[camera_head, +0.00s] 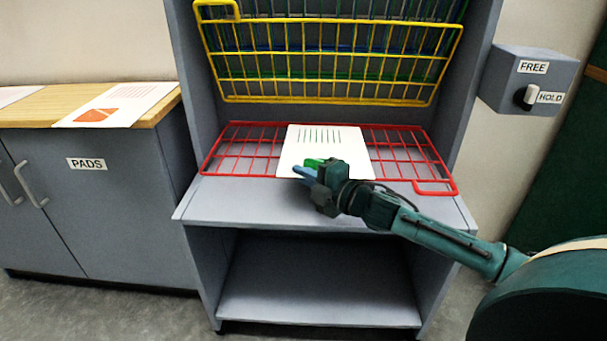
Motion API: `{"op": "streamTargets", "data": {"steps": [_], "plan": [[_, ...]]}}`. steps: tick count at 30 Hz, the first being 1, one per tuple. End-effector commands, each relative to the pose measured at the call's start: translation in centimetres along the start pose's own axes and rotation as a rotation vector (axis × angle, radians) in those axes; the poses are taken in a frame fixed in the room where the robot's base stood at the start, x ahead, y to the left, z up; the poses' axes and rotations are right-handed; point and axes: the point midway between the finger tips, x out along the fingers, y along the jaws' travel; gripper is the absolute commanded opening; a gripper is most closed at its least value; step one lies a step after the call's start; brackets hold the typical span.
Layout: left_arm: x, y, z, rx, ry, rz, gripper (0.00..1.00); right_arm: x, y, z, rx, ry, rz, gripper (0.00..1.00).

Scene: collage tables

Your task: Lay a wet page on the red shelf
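My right gripper (299,165) is over the page's near left part, with one green and one blue finger. Both fingers show in front of the page and look slightly apart, so it seems open. Whether the fingertips touch the page cannot be told. The gripper body hides part of the page's near edge. My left gripper is not in view.
A yellow wire shelf (330,99) is tilted up above the red one, with green and blue racks behind it. A FREE/HOLD switch box (510,83) is on the right. A page with an orange print (105,108) lies on the PADS cabinet (95,200) at left.

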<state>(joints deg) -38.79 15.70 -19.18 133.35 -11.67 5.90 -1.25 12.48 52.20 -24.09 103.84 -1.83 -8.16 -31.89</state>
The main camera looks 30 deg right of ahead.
Motion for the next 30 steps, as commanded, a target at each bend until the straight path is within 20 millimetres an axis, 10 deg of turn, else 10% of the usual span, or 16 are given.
{"op": "streamTargets", "data": {"steps": [30], "plan": [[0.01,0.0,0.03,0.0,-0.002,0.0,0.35,-0.01,-0.01,-0.01,0.001,0.0,0.0,0.59]]}}
